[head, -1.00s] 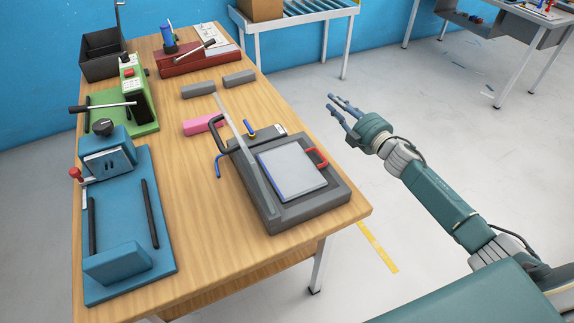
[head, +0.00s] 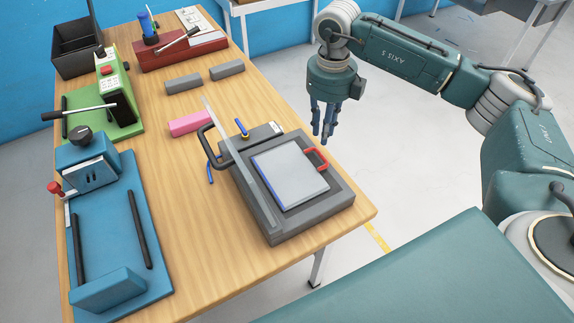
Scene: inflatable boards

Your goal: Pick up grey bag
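A flat light-grey rectangular piece (head: 289,176) with a blue left edge lies on a dark grey device (head: 322,221) on the wooden table. It may be the grey bag, but I cannot tell for sure. A red handle (head: 316,160) sits at its right side. My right gripper (head: 325,138) hangs fingers down, beyond the table's right edge, up and to the right of the device. Its fingers are apart and hold nothing. My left gripper is not in view.
The wooden table (head: 196,270) also bears a pink block (head: 190,123), two grey blocks (head: 184,82), a blue device (head: 112,235), a green device (head: 118,118), a red device (head: 178,52) and a black bin (head: 78,45). A long grey lever (head: 236,145) rises on the dark grey device.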

